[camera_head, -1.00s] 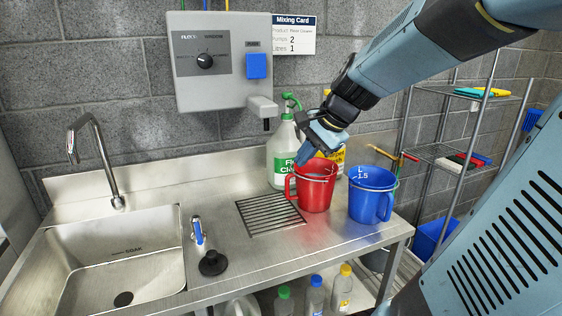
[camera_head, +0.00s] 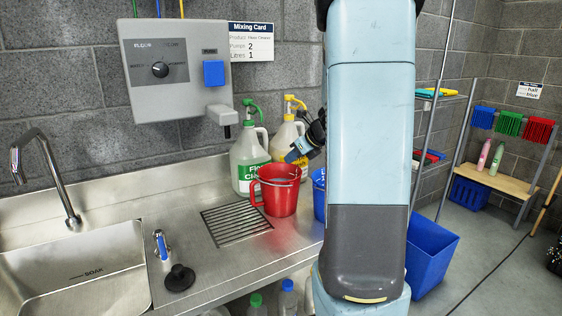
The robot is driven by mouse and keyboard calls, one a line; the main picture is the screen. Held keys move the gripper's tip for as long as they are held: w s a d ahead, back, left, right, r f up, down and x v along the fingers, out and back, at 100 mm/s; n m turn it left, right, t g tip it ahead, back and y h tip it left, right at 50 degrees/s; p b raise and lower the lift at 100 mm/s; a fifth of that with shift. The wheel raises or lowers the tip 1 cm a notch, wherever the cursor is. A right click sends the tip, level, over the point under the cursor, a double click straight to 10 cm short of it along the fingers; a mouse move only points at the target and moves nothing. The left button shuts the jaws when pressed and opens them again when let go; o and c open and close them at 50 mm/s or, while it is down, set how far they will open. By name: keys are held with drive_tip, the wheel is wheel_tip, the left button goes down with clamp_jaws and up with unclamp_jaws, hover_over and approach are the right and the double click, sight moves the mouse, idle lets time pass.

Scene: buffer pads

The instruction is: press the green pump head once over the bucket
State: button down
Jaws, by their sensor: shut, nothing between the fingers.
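The green pump head (camera_head: 251,109) tops a white jug (camera_head: 249,162) with a green label, standing at the back of the steel counter. Its nozzle points left. A red bucket (camera_head: 279,195) stands in front of the jug, beside the drain grate. A blue bucket (camera_head: 319,196) to its right is mostly hidden by my arm. My gripper (camera_head: 294,154) is shut and empty. It appears above the red bucket, in front of the yellow-pump jug, right of and lower than the green pump head. Its fingers point left and down.
A jug with a yellow pump head (camera_head: 292,103) stands right of the green one. A wall dispenser (camera_head: 178,70) hangs to the left, its spout (camera_head: 221,114) near the jug. The mixing card (camera_head: 251,42) reads Pumps 2, Litres 1. The sink (camera_head: 75,270) and tap (camera_head: 45,175) are at left.

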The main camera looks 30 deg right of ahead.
sight(263, 171)
drive_tip(key=x, duration=0.3)
drive_tip(key=w+r+x, duration=0.1)
drive_tip(key=x, duration=0.7)
drive_tip(key=shift+w+a+r, duration=0.2)
drive_tip(key=shift+a+r, duration=0.05)
drive_tip(key=shift+a, duration=0.05)
drive_tip(key=shift+w+a, duration=0.2)
drive_tip(key=shift+w, duration=0.2)
drive_tip(key=w, duration=0.1)
drive_tip(key=w+a, duration=0.1)
drive_tip(key=w, duration=0.1)
drive_tip(key=shift+w+a, duration=0.2)
drive_tip(key=shift+a, duration=0.05)
drive_tip(key=shift+s, duration=0.1)
